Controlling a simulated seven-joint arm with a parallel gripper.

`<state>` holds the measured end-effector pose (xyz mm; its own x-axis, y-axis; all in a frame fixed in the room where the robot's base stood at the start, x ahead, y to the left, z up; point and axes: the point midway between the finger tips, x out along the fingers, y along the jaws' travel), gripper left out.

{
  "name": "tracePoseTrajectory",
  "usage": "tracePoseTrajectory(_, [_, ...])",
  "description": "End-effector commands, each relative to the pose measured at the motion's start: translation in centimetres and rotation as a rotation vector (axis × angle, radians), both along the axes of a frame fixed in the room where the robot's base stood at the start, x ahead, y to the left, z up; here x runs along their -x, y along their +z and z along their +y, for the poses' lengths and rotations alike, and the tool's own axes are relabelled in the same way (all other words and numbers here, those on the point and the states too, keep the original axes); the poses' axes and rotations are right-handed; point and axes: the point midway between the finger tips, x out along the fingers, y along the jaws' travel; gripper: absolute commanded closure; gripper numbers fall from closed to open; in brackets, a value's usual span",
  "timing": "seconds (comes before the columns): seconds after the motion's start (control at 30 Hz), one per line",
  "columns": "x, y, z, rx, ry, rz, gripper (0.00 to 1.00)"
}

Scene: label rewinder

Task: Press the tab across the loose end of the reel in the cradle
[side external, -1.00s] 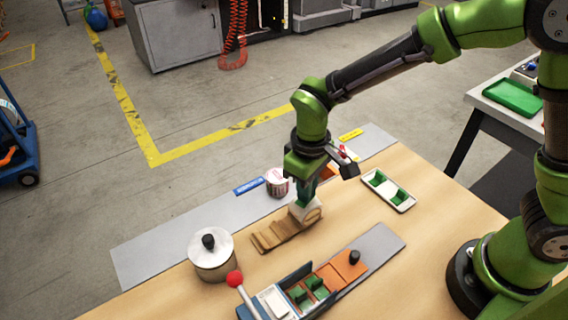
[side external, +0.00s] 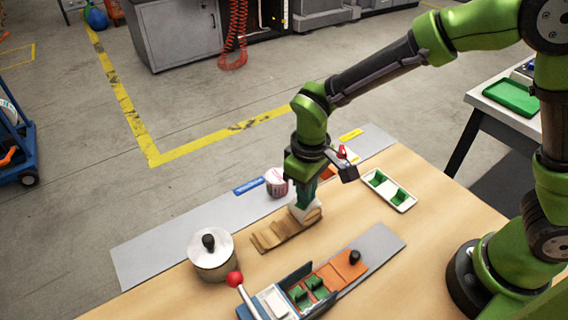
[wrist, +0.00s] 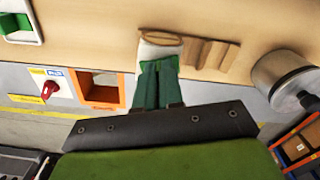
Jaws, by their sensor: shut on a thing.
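The wooden cradle (side external: 285,230) stands on the bench left of centre, and it also shows in the wrist view (wrist: 210,53). A white reel (side external: 298,213) sits at its right end, with a tan face towards the wrist camera (wrist: 160,40). My gripper (side external: 304,206) points down at this reel. In the wrist view its green fingers (wrist: 159,66) are close together and overlap the reel's near side. They are shut on a small piece, apparently the tab, which is mostly hidden between the fingertips. The reel's loose end cannot be made out.
A pale reel (side external: 276,182) stands on the grey strip behind. A lidded metal pot (side external: 213,258) is at the left. A lever device (side external: 300,292) with a red knob lies in front. A white tray (side external: 404,206) with green blocks is at the right.

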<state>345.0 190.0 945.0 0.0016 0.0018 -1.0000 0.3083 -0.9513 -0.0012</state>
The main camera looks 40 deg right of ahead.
Motion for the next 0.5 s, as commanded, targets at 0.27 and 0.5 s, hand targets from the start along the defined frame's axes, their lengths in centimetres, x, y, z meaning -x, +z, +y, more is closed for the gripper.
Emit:
tracePoseTrajectory(0.27, [0.02, -0.16, -0.01, 0.0, 0.0, 0.001, 1.0])
tracePoseTrajectory(0.5, [0.04, -0.18, -0.01, 0.001, 0.0, 0.002, 0.79])
